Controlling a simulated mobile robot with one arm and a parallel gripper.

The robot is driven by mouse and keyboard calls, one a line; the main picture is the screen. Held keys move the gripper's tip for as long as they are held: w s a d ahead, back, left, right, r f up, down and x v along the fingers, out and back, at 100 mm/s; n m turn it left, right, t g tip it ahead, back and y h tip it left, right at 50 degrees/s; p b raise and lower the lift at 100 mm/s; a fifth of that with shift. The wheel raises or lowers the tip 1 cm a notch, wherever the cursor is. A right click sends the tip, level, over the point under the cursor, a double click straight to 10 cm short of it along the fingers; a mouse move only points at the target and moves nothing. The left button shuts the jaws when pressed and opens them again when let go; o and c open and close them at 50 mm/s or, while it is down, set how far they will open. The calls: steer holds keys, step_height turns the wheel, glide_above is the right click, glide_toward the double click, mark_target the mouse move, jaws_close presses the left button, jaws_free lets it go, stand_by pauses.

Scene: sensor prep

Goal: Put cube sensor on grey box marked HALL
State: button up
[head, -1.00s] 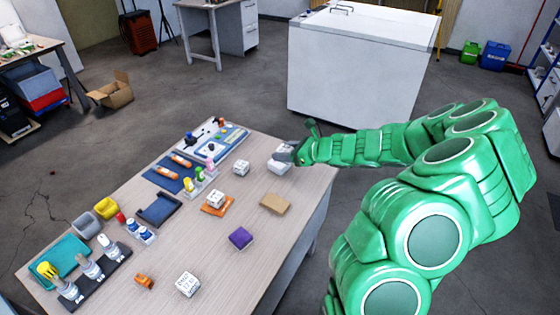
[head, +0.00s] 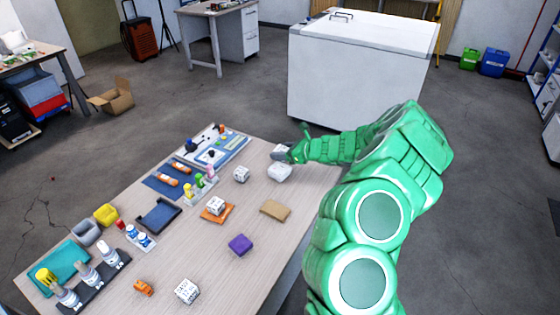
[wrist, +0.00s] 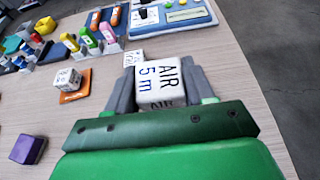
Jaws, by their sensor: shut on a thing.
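My gripper (wrist: 163,90) is shut on a white cube marked "AIR 5 m" (wrist: 160,75), one jaw on each side of it. In the head view my gripper (head: 288,155) holds the cube (head: 281,149) above a pale flat pad (head: 279,173) near the table's far right edge. A small grey box (head: 87,231) stands at the left of the table beside a yellow one (head: 106,214). No HALL marking is readable on it. Other white cubes stand on the table: one bare (head: 241,174), one on an orange pad (head: 215,203), one at the front (head: 187,290).
A purple block (head: 240,244), a tan pad (head: 275,210) and a small orange piece (head: 143,287) lie on the table (head: 215,265). A bottle rack (head: 95,280) and a teal tray (head: 60,262) are at the left. The front right tabletop is fairly clear.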

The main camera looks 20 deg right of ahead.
glide_above(280, 167)
steer(key=shift+f, duration=2.1)
steer(key=shift+w+f, duration=0.1)
steer(key=shift+f, duration=1.45)
steer(key=shift+f, duration=0.15)
steer(key=o, duration=1)
steer(key=shift+o, duration=0.2)
